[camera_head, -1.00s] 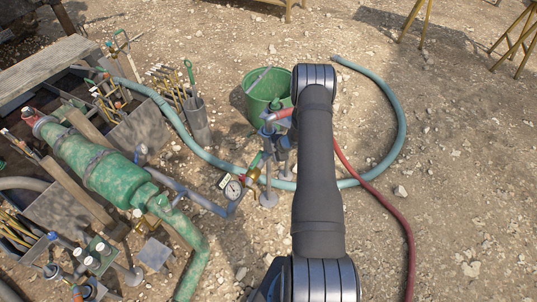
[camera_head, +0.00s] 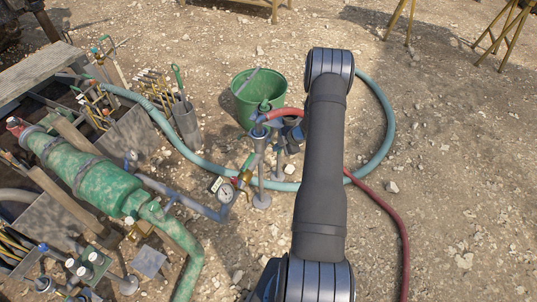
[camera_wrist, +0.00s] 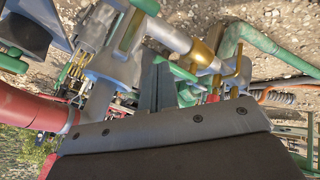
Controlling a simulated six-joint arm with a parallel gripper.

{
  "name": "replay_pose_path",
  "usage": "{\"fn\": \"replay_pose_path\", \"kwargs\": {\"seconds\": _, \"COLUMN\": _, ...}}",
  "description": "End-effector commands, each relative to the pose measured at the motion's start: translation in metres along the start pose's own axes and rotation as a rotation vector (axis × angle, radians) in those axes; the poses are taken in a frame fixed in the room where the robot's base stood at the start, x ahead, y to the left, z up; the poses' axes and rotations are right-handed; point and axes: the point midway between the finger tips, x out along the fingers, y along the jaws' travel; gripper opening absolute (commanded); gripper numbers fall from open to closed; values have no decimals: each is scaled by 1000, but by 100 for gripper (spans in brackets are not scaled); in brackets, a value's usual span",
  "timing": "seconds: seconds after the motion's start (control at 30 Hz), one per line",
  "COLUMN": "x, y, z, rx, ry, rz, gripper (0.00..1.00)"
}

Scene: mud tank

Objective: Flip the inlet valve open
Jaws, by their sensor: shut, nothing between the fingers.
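A brass valve (camera_head: 244,177) sits on the blue-grey pipe beside a round gauge (camera_head: 226,195); a green lever (camera_head: 249,161) rises next to it. I cannot tell for certain which part is the inlet valve's handle. In the wrist view, a brass fitting (camera_wrist: 203,54) is at the upper middle and a green bar (camera_wrist: 131,30) crosses a grey fitting at the upper left. My gripper (camera_wrist: 158,82) is shut and empty, its dark fingers pointing up in the picture, close to these fittings; contact cannot be told. In the head view, my arm hides most of the gripper.
A red hose (camera_head: 383,198) runs from the pipe stand behind my arm. A teal hose (camera_head: 380,135) loops around on the gravel. A green bucket (camera_head: 258,95) stands behind the stand. A large green tank (camera_head: 95,177) and tools fill the left. Gravel at right is mostly clear.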

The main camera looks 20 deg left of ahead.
Motion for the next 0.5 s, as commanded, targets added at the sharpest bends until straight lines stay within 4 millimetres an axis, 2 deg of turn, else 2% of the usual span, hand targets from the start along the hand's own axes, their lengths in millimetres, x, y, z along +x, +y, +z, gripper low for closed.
{"fn": "replay_pose_path", "kwargs": {"seconds": 0.1, "x": -16, "y": 5, "z": 4, "rx": 1, "ry": -1, "rz": 1, "gripper": 0}}
{"fn": "replay_pose_path", "kwargs": {"seconds": 0.2, "x": -22, "y": 7, "z": 5, "rx": 1, "ry": 0, "rz": -1, "gripper": 0}}
{"fn": "replay_pose_path", "kwargs": {"seconds": 0.5, "x": -25, "y": 8, "z": 5, "rx": 2, "ry": 0, "rz": -2, "gripper": 0}}
